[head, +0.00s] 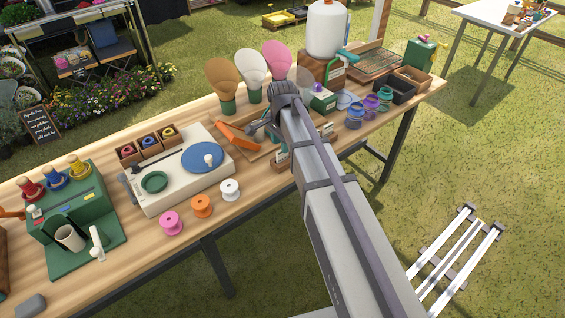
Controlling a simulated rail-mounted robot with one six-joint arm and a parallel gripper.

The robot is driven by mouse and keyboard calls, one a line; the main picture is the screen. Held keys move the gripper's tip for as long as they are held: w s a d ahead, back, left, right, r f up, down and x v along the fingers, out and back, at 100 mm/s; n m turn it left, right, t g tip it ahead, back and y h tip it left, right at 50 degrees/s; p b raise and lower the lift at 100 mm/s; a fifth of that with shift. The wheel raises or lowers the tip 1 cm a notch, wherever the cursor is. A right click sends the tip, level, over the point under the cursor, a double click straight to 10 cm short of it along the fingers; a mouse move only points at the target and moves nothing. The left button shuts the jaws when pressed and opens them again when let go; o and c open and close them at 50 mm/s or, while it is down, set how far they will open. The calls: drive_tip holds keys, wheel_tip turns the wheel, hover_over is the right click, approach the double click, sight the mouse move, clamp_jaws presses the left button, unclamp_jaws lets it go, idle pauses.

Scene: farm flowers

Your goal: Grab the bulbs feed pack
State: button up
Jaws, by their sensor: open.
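My gripper (242,130) is over the middle of the wooden table, left of my wrist. Its orange jaws look spread apart, with nothing visible between them. Small white-and-green packs (283,157) stand in or beside a wooden tray close to my arm, partly hidden by it. Another white-and-green box (321,98) stands behind my arm to the right. The labels are too small to read, so I cannot tell which one is the bulbs feed pack.
The wooden table (265,185) also carries a white turntable unit (180,172), several spools, a green stand (75,225), fan-shaped paper holders (253,72), a white tank (326,28) and purple-to-green jars (370,101). Clear wood lies along the front edge near the spools.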

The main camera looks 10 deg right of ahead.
sight(282, 155)
drive_tip(key=f+b, duration=0.5)
drive_tip(key=shift+s+f, duration=0.2)
drive_tip(key=shift+f, duration=0.05)
drive_tip(key=shift+r, duration=0.25)
clamp_jaws()
